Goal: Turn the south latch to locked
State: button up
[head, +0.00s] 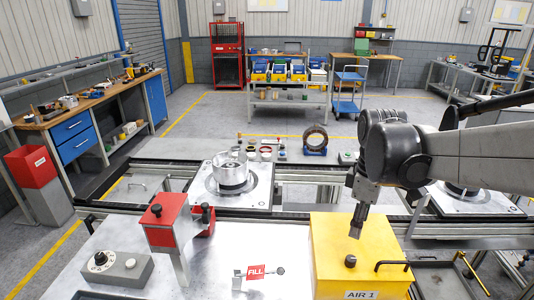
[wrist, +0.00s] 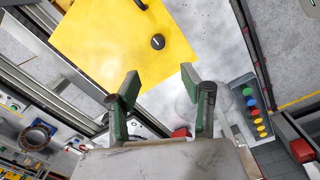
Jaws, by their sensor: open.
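No part is legibly marked as the south latch, so I cannot tell which one it is or how it is set. A yellow box (head: 335,262) labelled AIR 1 has a black knob (head: 350,261) on top; both also show in the wrist view, the box (wrist: 115,40) and the knob (wrist: 158,41). My gripper (head: 357,222) hangs above the yellow box, apart from the knob. In the wrist view my gripper (wrist: 162,85) has its two green-sided fingers spread, with nothing between them. Red clamp-like blocks (head: 163,222) with black knobs stand on the metal plate at left.
A red FILL tag (head: 256,272) lies near a small lever. A round metal part (head: 230,170) sits on a pallet (head: 205,190) behind. A black-and-yellow handle (head: 470,272) is right of the yellow box.

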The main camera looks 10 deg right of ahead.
aim_at(352, 259)
jog(key=f, duration=0.9)
jog(key=d+f, duration=0.1)
jog(key=f, duration=0.3)
jog(key=shift+w+f+p, duration=0.15)
jog(key=shift+f+p, duration=0.1)
jog(key=shift+p, duration=0.1)
grip_shut()
